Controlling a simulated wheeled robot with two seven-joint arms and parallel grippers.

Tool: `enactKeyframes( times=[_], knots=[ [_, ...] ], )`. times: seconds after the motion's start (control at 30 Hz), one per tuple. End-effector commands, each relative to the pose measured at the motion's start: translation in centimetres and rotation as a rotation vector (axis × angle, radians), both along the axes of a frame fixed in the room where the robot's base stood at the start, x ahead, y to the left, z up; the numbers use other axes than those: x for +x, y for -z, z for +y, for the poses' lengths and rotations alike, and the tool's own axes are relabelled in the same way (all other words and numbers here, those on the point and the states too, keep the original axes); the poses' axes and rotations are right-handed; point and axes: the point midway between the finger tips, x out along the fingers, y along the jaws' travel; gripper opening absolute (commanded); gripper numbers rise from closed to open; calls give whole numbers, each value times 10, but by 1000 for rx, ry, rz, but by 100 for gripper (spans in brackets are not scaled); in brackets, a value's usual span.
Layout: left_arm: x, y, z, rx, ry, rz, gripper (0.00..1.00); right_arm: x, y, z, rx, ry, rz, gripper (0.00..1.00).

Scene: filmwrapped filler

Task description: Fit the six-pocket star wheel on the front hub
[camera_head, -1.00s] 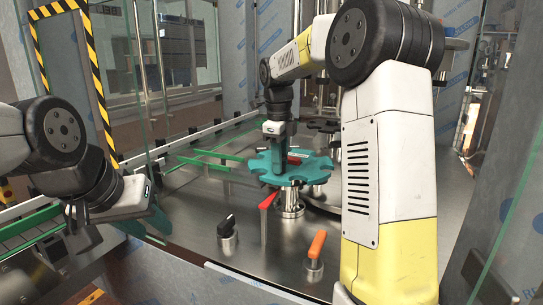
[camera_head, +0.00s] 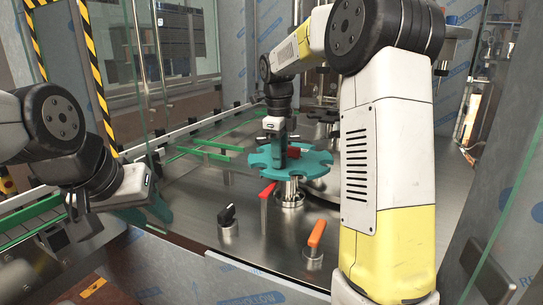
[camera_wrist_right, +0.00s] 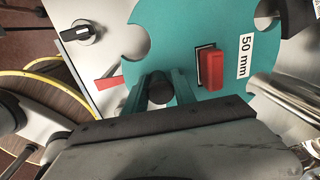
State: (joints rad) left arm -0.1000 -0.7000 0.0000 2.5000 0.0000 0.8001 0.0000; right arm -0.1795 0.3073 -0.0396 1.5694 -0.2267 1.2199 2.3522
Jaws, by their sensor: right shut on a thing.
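The teal star wheel (camera_head: 318,164) is level above the front hub (camera_head: 290,194), a short metal post on a round base. Whether the wheel rests on the post or hovers just over it, I cannot tell. My right gripper (camera_head: 279,163) points down at the wheel. In the right wrist view its teal fingers (camera_wrist_right: 161,92) are shut on a dark round grip on the wheel (camera_wrist_right: 150,58). A red handle (camera_wrist_right: 211,69) and a "50 mm" label (camera_wrist_right: 245,56) are on the wheel's face. My left gripper (camera_head: 158,209) hangs at the left; its finger gap is unclear.
A black knob (camera_head: 227,216), a red lever (camera_head: 266,192) and an orange-handled lever (camera_head: 317,233) stand on the steel deck in front of the hub. Green guide rails (camera_head: 205,155) run behind left. A conveyor (camera_head: 35,222) lies at left. Glass panels rise around.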

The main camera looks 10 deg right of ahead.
Motion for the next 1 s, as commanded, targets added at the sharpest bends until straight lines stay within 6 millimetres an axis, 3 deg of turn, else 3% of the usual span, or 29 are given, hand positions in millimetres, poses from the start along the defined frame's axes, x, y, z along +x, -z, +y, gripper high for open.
enactKeyframes(
  times=[0.5, 0.53, 0.63, 1.0],
  knots=[
    [0, 0, 0, 0, 0, 0, 36, 0, 3, 0, 0, 0, -2, 0],
    [0, 0, 0, 0, 0, 0, 36, 0, 3, 0, 0, 0, -2, 36],
    [0, 0, 0, 0, 0, 0, 36, 0, 3, 0, 0, 0, -2, 55],
    [0, 0, 0, 0, 0, 0, 36, 0, 1, 0, 1, 0, 1, 57]
  ],
)
